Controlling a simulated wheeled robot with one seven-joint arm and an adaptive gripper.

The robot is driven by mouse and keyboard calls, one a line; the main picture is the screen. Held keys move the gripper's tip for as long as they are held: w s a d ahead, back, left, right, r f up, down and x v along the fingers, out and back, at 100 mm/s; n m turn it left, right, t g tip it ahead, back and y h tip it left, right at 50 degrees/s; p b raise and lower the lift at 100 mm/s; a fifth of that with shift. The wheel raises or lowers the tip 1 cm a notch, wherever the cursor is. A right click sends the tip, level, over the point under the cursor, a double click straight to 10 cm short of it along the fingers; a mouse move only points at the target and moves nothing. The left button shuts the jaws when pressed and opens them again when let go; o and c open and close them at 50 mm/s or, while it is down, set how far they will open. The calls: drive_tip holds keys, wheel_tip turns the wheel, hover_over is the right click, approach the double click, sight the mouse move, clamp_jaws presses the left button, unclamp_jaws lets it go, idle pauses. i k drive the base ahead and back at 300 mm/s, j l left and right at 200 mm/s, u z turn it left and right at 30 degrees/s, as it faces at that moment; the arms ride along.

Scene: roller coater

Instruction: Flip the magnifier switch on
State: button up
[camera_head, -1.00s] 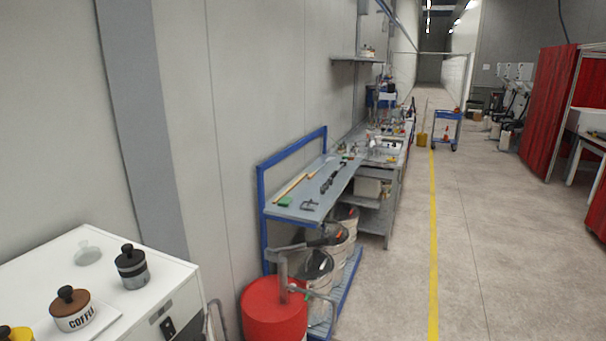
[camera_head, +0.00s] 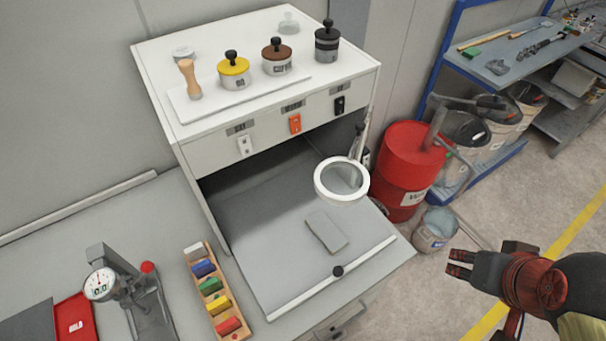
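A round white magnifier (camera_head: 318,182) stands on an arm at the right side of the white cabinet, its lens above the sloping grey board. Its own switch cannot be made out. Three rocker switches sit on the cabinet's front panel, each under a small label too blurred to read with certainty: a white switch (camera_head: 244,146), an orange switch (camera_head: 295,124) and a black switch (camera_head: 340,105). Whether any is on cannot be told. My gripper (camera_head: 452,264) is at the lower right, over the floor, well apart from the cabinet and magnifier. Its finger gap is unclear; nothing shows in it.
Lidded pots and a wooden-handled tool (camera_head: 190,80) stand on the white cabinet (camera_head: 152,62). A grey block (camera_head: 326,231) lies on the board (camera_head: 262,225). A dial gauge (camera_head: 100,284) and a colour-block rack (camera_head: 216,290) are left. A red drum (camera_head: 403,170) stands right of the cabinet.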

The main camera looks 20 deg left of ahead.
sight(365, 160)
drive_tip(key=u, duration=1.05)
drive_tip(key=k+z, duration=0.3)
